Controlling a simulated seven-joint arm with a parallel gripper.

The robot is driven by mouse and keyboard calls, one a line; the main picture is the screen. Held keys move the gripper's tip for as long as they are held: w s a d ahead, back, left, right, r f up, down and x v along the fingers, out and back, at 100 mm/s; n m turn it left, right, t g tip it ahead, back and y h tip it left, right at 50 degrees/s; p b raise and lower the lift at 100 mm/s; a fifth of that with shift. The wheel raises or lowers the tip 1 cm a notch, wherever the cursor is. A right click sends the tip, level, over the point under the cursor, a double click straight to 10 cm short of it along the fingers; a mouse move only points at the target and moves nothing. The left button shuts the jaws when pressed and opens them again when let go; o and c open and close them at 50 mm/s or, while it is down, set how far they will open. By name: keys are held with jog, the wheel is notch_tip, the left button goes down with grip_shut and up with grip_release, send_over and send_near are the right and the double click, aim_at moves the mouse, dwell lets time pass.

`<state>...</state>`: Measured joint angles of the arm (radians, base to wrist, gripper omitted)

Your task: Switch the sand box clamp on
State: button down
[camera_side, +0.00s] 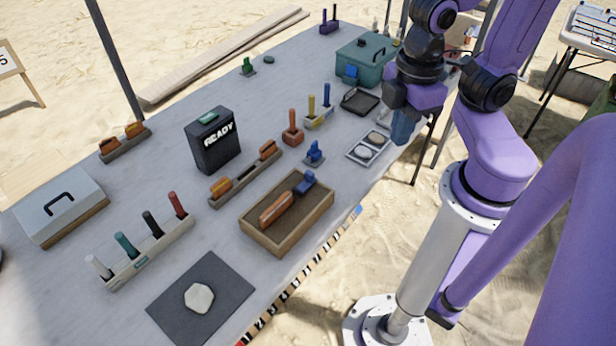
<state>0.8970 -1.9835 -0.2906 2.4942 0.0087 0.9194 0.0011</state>
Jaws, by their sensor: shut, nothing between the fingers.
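The sand box (247,233) is an open wooden tray with brown sand, near the table's front edge. An orange-brown piece (276,208) lies in it. A blue clamp-like part (306,183) sits at its far right end; its on or off state cannot be read. A small blue lever-like device (314,154) stands on the table just behind the box. My gripper (402,128) is at the right, above the table's right edge near the round-dish tray, well apart from the box. It is shut and empty; its fingertips are small and partly unclear.
A grey tray with round dishes (354,154), a black tray (347,100) and a teal case (366,68) stand at the right.

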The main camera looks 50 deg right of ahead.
jog(key=w+m, duration=0.1)
jog(key=m+g+y, duration=0.5)
jog(key=m+g, duration=0.4)
jog(key=m, duration=0.6)
send_over(311, 173)
jog(key=s+d, duration=0.4)
notch_tip(311, 173, down, 10)
jog(key=w+d+f+m+t+y, duration=0.1)
jog(key=d+f+m+t+y, duration=0.1)
jog(key=d+f+m+y, duration=0.2)
jog(key=w+d+f+m+t+y, duration=0.2)
jog(key=d+f+m+t+y, duration=0.1)
jog(key=d+f+m+y, duration=0.1)
jog(key=w+d+f+m+t+y, duration=0.1)
jog(key=d+f+m+t+y, duration=0.1)
jog(key=d+f+m+y, duration=0.2)
jog(key=shift+w+d+f+m+t, duration=0.25)
jog(key=shift+f+m, duration=0.1)
jog(key=shift+f, duration=0.1)
jog(key=shift+w+d+f+m+t, duration=0.1)
jog(key=shift+d+f+m+t, duration=0.1)
jog(key=shift+f+m, duration=0.2)
jog(key=shift+s+d+f+m+t+y, duration=0.1)
jog(key=shift+d+f+m+t+y, duration=0.35)
jog(key=shift+d+f+t, duration=0.1)
jog(key=shift+a, duration=0.1)
jog(key=a, duration=1.4)
